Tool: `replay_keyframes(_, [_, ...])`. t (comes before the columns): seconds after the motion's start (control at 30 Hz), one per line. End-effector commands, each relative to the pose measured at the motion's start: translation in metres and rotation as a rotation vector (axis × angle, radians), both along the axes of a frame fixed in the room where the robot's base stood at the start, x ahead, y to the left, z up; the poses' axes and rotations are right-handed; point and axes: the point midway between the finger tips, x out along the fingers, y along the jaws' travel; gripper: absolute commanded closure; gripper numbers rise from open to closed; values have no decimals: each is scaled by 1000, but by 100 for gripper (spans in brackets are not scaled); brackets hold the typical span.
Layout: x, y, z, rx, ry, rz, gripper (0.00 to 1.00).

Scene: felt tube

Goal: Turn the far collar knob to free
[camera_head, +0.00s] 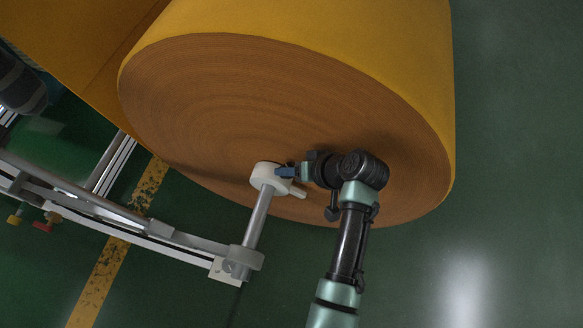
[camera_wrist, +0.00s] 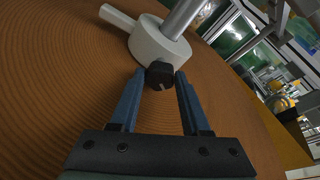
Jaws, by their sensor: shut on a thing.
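The white collar (camera_head: 266,180) sits around the steel shaft (camera_head: 257,218), against the end face of the orange felt roll (camera_head: 220,110). In the wrist view the collar (camera_wrist: 158,42) carries a black knob (camera_wrist: 159,74) on its near side. A pale handle juts from the collar's other side (camera_wrist: 118,16). My gripper (camera_head: 286,172) reaches the collar from the right. In the wrist view its blue fingers (camera_wrist: 160,78) are shut on the black knob, one on each side. In the head view the knob is mostly hidden by the fingers.
A curved metal frame (camera_head: 110,207) runs left of the shaft and ends at a bracket (camera_head: 240,258) that meets the shaft. The felt roll's face stands close behind my gripper. Open green floor (camera_head: 500,200) lies to the right.

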Motion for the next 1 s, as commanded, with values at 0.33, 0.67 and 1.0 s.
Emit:
replay_keyframes(0.33, [0, -1, -1, -22, -61, 112, 100])
replay_keyframes(0.67, [0, -1, 0, -25, -71, 129, 100])
replay_keyframes(1.0, [0, -1, 0, -25, -70, 127, 40])
